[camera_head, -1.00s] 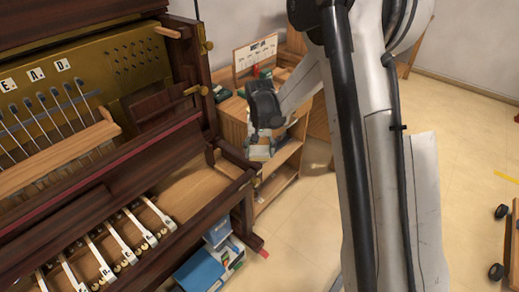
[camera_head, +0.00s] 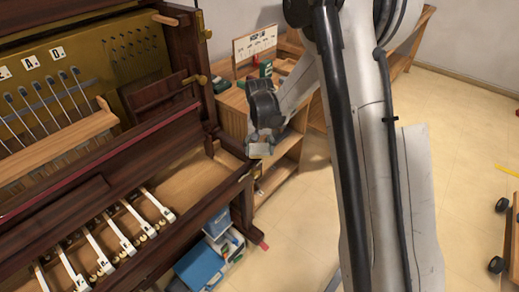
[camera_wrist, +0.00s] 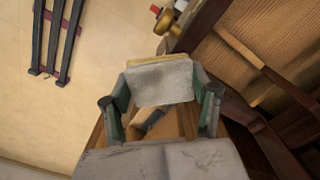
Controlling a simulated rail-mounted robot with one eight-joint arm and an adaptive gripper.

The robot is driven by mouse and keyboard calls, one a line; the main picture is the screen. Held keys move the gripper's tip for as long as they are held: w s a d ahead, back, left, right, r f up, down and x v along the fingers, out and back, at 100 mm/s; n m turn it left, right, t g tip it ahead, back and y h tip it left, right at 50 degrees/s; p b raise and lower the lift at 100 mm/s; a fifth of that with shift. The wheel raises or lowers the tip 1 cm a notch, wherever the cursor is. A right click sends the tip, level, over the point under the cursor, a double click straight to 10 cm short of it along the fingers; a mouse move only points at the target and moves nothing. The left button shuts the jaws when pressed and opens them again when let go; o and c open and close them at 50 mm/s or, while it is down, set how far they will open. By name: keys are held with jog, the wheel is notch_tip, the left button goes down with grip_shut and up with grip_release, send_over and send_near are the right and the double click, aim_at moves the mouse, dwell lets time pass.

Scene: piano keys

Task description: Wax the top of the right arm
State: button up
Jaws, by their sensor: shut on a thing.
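My gripper (camera_head: 262,142) is at the right arm (camera_head: 236,160) of the piano, near its front end in the head view. The arm is dark wood. In the wrist view, green-sided fingers (camera_wrist: 163,108) are shut on a pale grey pad (camera_wrist: 160,82). The pad also shows as a light patch under the gripper in the head view (camera_head: 259,150). Orange-brown wood shows between and below the fingers in the wrist view. I cannot tell whether the pad touches the arm's top, as the pad and gripper hide that place.
The open piano shows white-ended keys (camera_head: 118,235) at left. A wooden shelf unit (camera_head: 283,170) stands close behind my gripper. The floor at right is largely clear, with a wheeled item (camera_head: 512,240) at the edge.

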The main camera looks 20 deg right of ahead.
aim_at(230, 140)
jog(key=shift+f+b, duration=0.85)
jog(key=shift+f, duration=0.2)
dwell(0.4)
jog(key=shift+w+a+r+b, duration=0.15)
jog(key=shift+w+a, duration=0.4)
jog(key=shift+w, duration=0.3)
jog(key=shift+w+a+f+b, duration=0.1)
jog(key=shift+w+a+b, duration=0.05)
jog(key=shift+w+a, duration=0.55)
jog(key=shift+w+a+b, duration=0.25)
jog(key=shift+w+a, duration=0.45)
jog(key=shift+w, duration=0.45)
jog(key=shift+w+a+b, duration=0.2)
jog(key=shift+w+a, duration=0.55)
jog(key=shift+w, duration=0.45)
jog(key=shift+w+a+b, duration=0.25)
jog(key=shift+w+a, duration=0.45)
jog(key=shift+w, duration=0.45)
jog(key=shift+w+a, duration=0.6)
jog(key=shift+w, duration=0.25)
jog(key=shift+w+a, duration=0.55)
jog(key=shift+w, duration=0.35)
jog(key=shift+w+a, duration=0.6)
jog(key=shift+w, duration=0.25)
jog(key=shift+w+a+r+b, duration=0.1)
jog(key=shift+w+a+b, duration=0.1)
jog(key=shift+b, duration=0.25)
jog(key=shift+d, duration=0.1)
